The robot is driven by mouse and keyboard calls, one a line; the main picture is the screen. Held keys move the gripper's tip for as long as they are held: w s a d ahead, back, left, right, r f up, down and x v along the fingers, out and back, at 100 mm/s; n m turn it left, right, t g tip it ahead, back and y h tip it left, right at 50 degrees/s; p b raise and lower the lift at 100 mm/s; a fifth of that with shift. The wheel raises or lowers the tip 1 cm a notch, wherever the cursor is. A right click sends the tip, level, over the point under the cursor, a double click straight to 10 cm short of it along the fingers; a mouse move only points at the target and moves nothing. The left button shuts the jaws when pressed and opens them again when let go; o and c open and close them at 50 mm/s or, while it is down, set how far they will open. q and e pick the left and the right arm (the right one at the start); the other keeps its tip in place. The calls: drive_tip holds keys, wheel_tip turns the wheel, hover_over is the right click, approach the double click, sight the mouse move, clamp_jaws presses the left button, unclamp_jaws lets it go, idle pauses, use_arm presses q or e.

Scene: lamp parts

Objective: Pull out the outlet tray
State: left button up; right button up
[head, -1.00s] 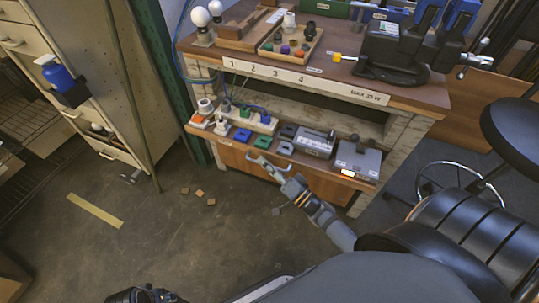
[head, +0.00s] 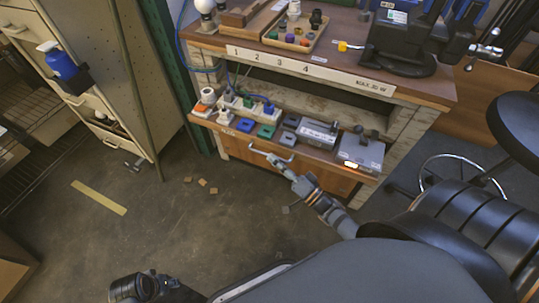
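The outlet tray (head: 207,122) is the low wooden shelf under the workbench, carrying outlets, plugs and small boxes. Its orange-brown front panel (head: 325,180) has a light metal handle (head: 266,152). My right gripper (head: 285,170) is at the handle's right end, its fingers pointing toward it. At this size I cannot tell whether the fingers close around the handle or only touch it. My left gripper (head: 145,287) is low at the bottom edge, far from the tray, dark and partly cut off; its finger opening is unclear.
The workbench top (head: 420,90) overhangs the tray. A cabinet with a blue bottle (head: 62,66) is at the left. Small wooden blocks (head: 202,182) lie on the otherwise open floor before the bench.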

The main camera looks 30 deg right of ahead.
drive_tip(key=v, duration=0.8)
drive_tip(key=shift+s+d, duration=0.2)
drive_tip(key=shift+s, duration=0.15)
